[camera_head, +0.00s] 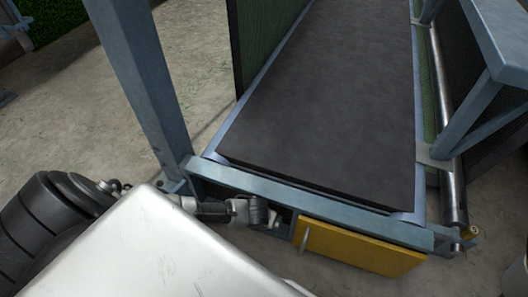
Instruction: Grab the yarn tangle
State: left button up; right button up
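I see no yarn tangle in the head view. The dark belt bed (325,100) of the inspection machine runs away from me, and its surface looks bare. A small white-and-dark jointed part (242,210) shows at the opening under the bed's front beam.
A blue-grey post (145,75) stands at the bed's front left corner. A yellow panel with a handle (360,248) sits under the front beam (310,199). A metal roller (446,120) runs along the right side. Concrete floor (60,115) is open at left.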

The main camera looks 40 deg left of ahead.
pick_arm(q)
jog(key=shift+w+f, duration=0.15)
jog(key=shift+f, duration=0.25)
jog(key=c, duration=0.9)
jog(key=shift+r, duration=0.15)
